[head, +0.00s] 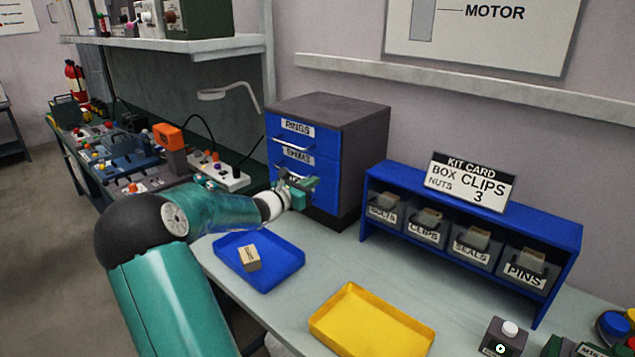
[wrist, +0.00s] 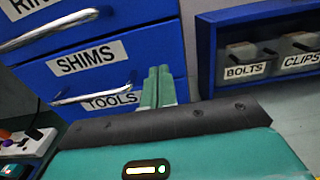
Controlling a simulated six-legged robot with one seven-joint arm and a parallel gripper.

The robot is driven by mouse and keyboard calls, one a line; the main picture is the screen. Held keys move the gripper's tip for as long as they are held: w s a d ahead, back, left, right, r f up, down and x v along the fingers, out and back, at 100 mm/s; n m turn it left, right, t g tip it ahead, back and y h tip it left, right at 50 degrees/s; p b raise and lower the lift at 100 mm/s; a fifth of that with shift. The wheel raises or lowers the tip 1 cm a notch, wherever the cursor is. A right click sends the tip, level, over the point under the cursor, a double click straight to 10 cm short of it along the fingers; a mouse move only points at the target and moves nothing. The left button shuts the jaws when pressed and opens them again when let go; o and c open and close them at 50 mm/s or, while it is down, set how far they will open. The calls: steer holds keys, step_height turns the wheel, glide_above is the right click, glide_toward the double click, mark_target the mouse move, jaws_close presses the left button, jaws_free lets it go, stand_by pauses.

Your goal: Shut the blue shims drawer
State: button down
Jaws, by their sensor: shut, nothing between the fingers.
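The blue shims drawer (head: 298,157) is the middle front of a grey cabinet. In the wrist view the shims drawer (wrist: 118,62) shows its white SHIMS label and a silver handle (wrist: 95,88). Its front looks close to in line with the drawers above and below; I cannot tell whether a small gap is left. My gripper (head: 302,184) is in front of the cabinet's lower part, partly hiding the lowest drawer. In the wrist view my gripper (wrist: 158,84) has its teal fingers together and empty, right of the handle. I cannot tell whether the tips touch the front.
The rings drawer (head: 303,131) is above and the tools drawer (wrist: 130,103) below. A blue tray (head: 285,275) with a small tan box (head: 249,257) and a yellow tray (head: 370,325) lie on the bench. A blue bin rack (head: 480,199) stands right of the cabinet. A power strip (head: 218,177) lies left.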

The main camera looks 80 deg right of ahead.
steer(key=v, duration=1)
steer(key=shift+f, duration=0.1)
steer(key=w+a+f+m+t+y, duration=0.1)
steer(key=w+a+m+t+y, duration=0.2)
steer(key=a, duration=0.6)
steer(key=w+a+f+m+t+y, duration=0.1)
steer(key=w+a+m+t+y, duration=0.15)
steer(key=a, duration=0.75)
steer(key=w+a+f+m+t+y, duration=0.1)
steer(key=w+a+m+t+y, duration=0.2)
steer(key=a, duration=0.6)
steer(key=a+r+m+t+y, duration=0.1)
steer(key=a+y, duration=0.1)
steer(key=a, duration=0.8)
steer(key=s+a+r+m+t+y, duration=0.1)
steer(key=a+r+t+y, duration=0.1)
steer(key=a, duration=0.8)
steer(key=s+a+r+m+t+y, duration=0.1)
steer(key=a+m+t+y, duration=0.1)
steer(key=a, duration=0.9)
steer(key=shift+r+y, duration=0.4)
steer(key=shift+y, duration=0.35)
